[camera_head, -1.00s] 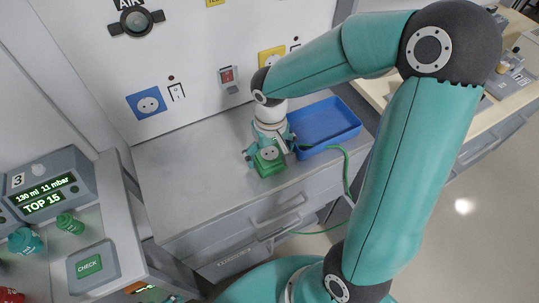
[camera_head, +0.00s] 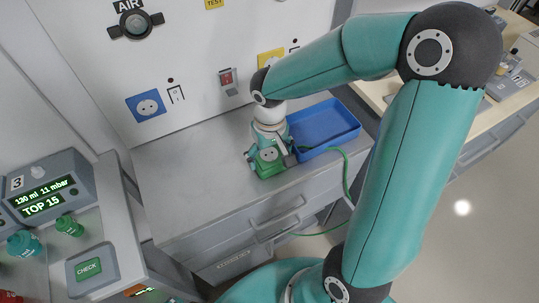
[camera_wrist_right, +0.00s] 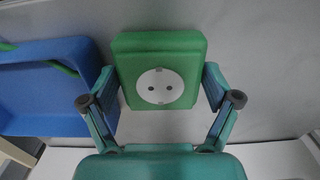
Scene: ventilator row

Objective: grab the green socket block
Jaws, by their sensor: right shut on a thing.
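The green socket block (camera_head: 268,163) has a round white socket face with two holes. It is at the front of the grey counter, left of the blue tray. My right gripper (camera_head: 267,157) is above it with its fingers on either side. In the right wrist view the block (camera_wrist_right: 160,60) sits between the two fingertips of the gripper (camera_wrist_right: 160,88), which is shut on its sides. I cannot tell whether the block is clear of the counter. My left gripper is not in view.
A blue tray (camera_head: 341,126) stands right of the block, with a green cable (camera_head: 346,172) running over its edge and down the counter front. A blue wall socket (camera_head: 147,105) is behind. The counter's left part (camera_head: 185,175) is free.

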